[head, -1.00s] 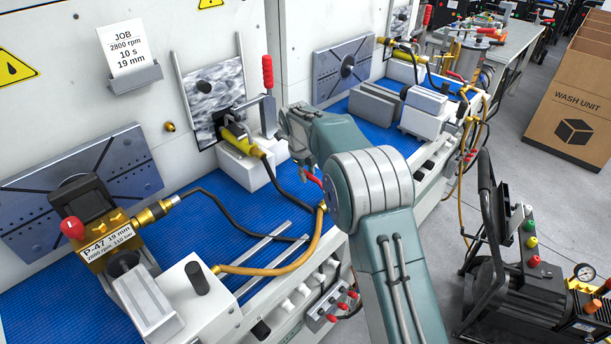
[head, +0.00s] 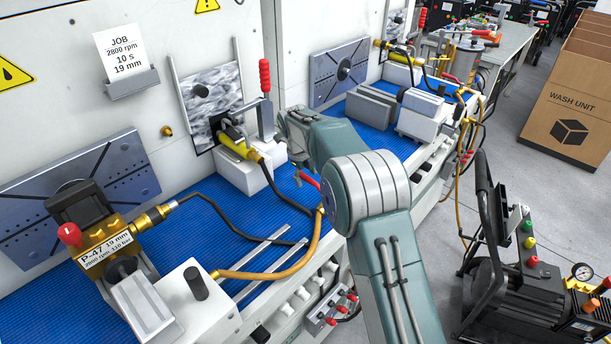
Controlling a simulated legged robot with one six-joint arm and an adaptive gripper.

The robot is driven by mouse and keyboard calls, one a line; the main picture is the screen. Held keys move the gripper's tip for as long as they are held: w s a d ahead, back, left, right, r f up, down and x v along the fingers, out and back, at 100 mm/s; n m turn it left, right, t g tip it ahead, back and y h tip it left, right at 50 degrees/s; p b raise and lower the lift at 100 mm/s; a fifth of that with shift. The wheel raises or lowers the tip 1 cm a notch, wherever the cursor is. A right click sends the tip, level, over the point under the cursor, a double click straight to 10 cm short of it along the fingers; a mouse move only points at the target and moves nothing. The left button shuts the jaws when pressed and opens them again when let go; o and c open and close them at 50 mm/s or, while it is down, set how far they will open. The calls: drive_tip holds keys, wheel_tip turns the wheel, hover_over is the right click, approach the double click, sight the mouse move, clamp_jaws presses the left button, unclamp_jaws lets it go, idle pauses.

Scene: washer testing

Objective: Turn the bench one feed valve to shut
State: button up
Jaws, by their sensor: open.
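The bench one feed valve, as far as I can tell, is the small brass valve (head: 322,209) at the front edge of the near blue bench. A yellow hose (head: 290,268) runs from it to the pump fixture. Its red lever (head: 308,180) points up and left, partly behind my arm; whether the valve is open or shut I cannot tell. My gripper (head: 298,160) is open, small in view at the end of my arm, just above and left of the lever. It looks apart from the lever, and its fingertips are partly hidden.
A brass pump (head: 108,246) labelled P-47 sits at the left. A red-handled clamp (head: 265,80) stands behind my gripper. A wheeled power unit (head: 510,270) stands on the right floor.

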drive_tip(key=shift+r, duration=0.1)
wheel_tip(320, 180, up, 11)
drive_tip(key=s+a, duration=0.1)
drive_tip(key=shift+s+a+r, duration=0.2)
drive_tip(key=shift+s+a, duration=0.1)
drive_tip(key=shift+a, duration=0.05)
drive_tip(key=s+d+r+n+t+y, duration=0.1)
drive_tip(key=s+d+r+n, duration=0.55)
drive_tip(key=s, duration=0.25)
drive_tip(key=s+d+r+n+t, duration=0.1)
drive_tip(key=s+d+r+n, duration=0.4)
drive_tip(key=s+d+n, duration=0.3)
drive_tip(key=s+d+f+n+t, duration=0.1)
drive_tip(key=s+d+f+n, duration=0.1)
drive_tip(key=s+n, duration=0.4)
drive_tip(key=s+d+f+n+t, duration=0.1)
drive_tip(key=s+d+f+n, duration=0.2)
drive_tip(key=s, duration=1.3)
drive_tip(key=f+n, duration=0.1)
drive_tip(key=n, duration=0.2)
drive_tip(key=shift+f, duration=0.25)
